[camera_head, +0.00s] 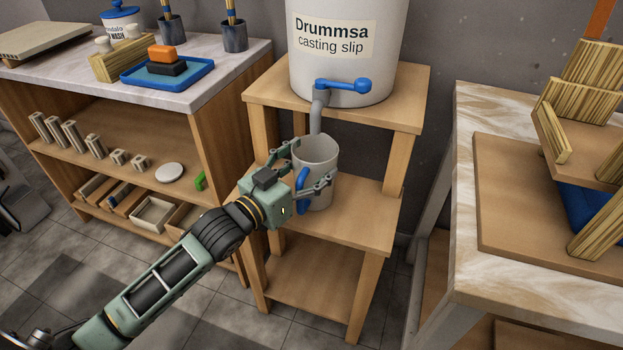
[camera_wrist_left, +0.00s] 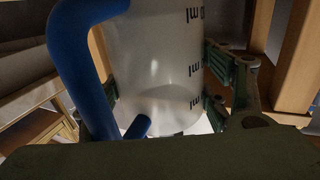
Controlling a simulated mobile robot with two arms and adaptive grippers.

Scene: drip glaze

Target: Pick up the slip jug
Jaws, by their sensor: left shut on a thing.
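The slip jug (camera_head: 318,157) is a pale grey cup-shaped vessel with a blue handle. In the head view it is upright at the middle shelf of the wooden stand, under the spout of the casting slip drum (camera_head: 345,60). My left gripper (camera_head: 306,170) is shut around the jug's body, with a finger on each side. In the left wrist view the jug (camera_wrist_left: 155,65) fills the middle, with ml markings on its wall and the blue handle (camera_wrist_left: 78,60) at left. I cannot tell whether its base touches the shelf. My right gripper is not in view.
The drum's blue tap lever (camera_head: 343,86) and grey spout (camera_head: 317,112) are just above the jug. The stand's wooden legs (camera_head: 394,165) flank it. A cabinet (camera_head: 215,130) with a blue tray (camera_head: 168,73) is at left. A marbled table (camera_head: 470,280) with boards is at right.

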